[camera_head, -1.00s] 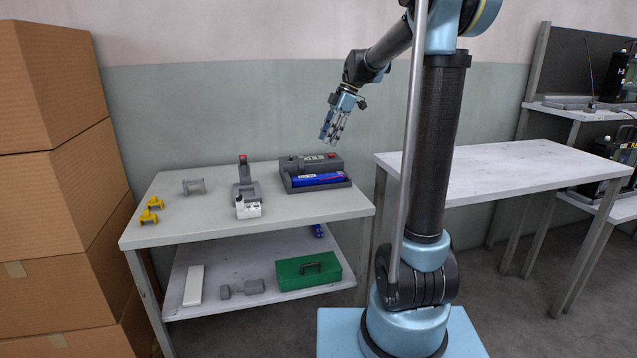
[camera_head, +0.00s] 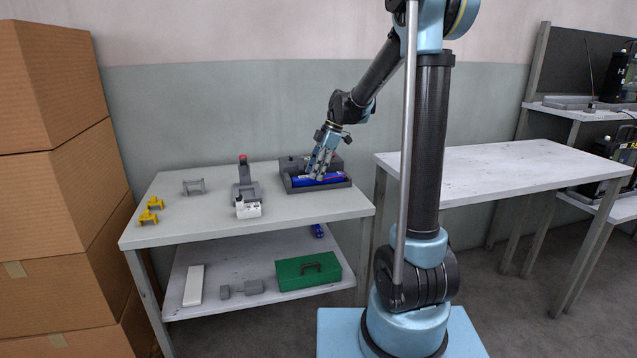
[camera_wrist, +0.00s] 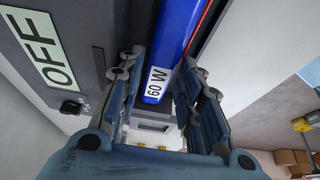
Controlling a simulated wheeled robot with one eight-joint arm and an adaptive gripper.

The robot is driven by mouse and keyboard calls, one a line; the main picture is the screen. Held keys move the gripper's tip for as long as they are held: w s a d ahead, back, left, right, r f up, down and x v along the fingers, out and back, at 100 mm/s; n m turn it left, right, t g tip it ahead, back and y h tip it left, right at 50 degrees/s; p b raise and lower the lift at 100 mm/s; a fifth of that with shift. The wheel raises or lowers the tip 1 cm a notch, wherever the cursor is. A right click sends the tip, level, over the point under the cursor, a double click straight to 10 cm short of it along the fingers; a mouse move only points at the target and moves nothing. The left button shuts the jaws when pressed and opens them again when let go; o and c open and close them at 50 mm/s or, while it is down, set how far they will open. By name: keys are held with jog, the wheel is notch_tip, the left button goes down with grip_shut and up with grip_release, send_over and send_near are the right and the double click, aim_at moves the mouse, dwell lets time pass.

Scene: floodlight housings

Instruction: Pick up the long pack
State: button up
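The long blue pack (camera_head: 332,178) lies in the open tray of a dark grey housing (camera_head: 301,188) at the back right of the table. In the wrist view the pack (camera_wrist: 180,38) shows a white "60 W" label and a red line along one edge. My gripper (camera_head: 316,175) points down at the pack from above and hides part of it. In the wrist view my gripper (camera_wrist: 158,68) is open, with fingers on both sides of the pack's labelled end. Whether any finger touches the pack cannot be told.
A second blue item (camera_head: 318,231) lies on the lower shelf, near a green box (camera_head: 309,271). A grey device with a red top (camera_head: 244,180), a white block (camera_head: 249,209) and yellow brackets (camera_head: 150,212) stand left on the table (camera_head: 200,225). The housing's walls surround the pack closely.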

jog(key=shift+x, duration=0.95)
grip_shut()
jog(key=shift+r, duration=0.1)
notch_tip(320, 180, up, 18)
